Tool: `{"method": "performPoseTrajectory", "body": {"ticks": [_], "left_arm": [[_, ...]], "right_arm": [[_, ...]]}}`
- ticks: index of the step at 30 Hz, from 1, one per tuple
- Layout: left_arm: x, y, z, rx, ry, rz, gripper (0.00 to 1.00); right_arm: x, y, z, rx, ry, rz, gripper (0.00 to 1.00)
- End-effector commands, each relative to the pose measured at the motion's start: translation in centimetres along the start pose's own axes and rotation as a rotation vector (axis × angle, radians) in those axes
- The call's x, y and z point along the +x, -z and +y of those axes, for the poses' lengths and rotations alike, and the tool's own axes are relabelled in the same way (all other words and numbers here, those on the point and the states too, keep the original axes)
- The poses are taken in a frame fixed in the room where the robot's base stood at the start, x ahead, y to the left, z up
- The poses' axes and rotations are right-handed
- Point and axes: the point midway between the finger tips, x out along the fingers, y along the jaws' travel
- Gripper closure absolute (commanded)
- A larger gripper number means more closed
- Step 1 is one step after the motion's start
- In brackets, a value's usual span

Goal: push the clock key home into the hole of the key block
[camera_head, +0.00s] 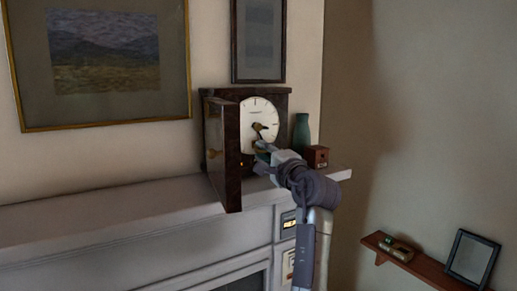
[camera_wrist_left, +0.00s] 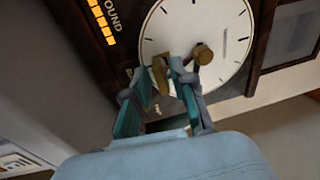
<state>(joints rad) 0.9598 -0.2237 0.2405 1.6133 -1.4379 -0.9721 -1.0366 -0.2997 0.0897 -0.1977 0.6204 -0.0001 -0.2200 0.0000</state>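My left gripper (camera_head: 262,147) is in front of the lower part of the white clock dial. In the left wrist view its two fingertips (camera_wrist_left: 166,73) close on a small brass piece, which looks like the clock key (camera_wrist_left: 160,75); its far end is hard to make out. A round brass knob (camera_wrist_left: 203,54) stands out from the dial just beyond the fingertips, apart from the held piece. A small red-brown block (camera_head: 317,156), apparently the key block, sits on the mantel right of the gripper; its hole cannot be made out. My right gripper is not in view.
The dark clock case (camera_head: 213,110) stands on the mantel (camera_head: 110,212) with its door (camera_head: 232,160) swung open toward me, left of the gripper. A green bottle (camera_head: 301,133) stands between the clock and the block. A lower shelf (camera_head: 425,270) at right holds a frame (camera_head: 472,257).

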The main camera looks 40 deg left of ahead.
Motion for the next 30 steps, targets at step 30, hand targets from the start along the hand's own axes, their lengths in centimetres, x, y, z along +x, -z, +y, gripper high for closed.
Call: {"method": "performPoseTrajectory", "body": {"ticks": [30], "left_arm": [[-2.7, 0.0, 0.0, -0.001, 0.000, 0.001, 1.00]], "right_arm": [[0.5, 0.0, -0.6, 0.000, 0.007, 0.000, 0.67]]}}
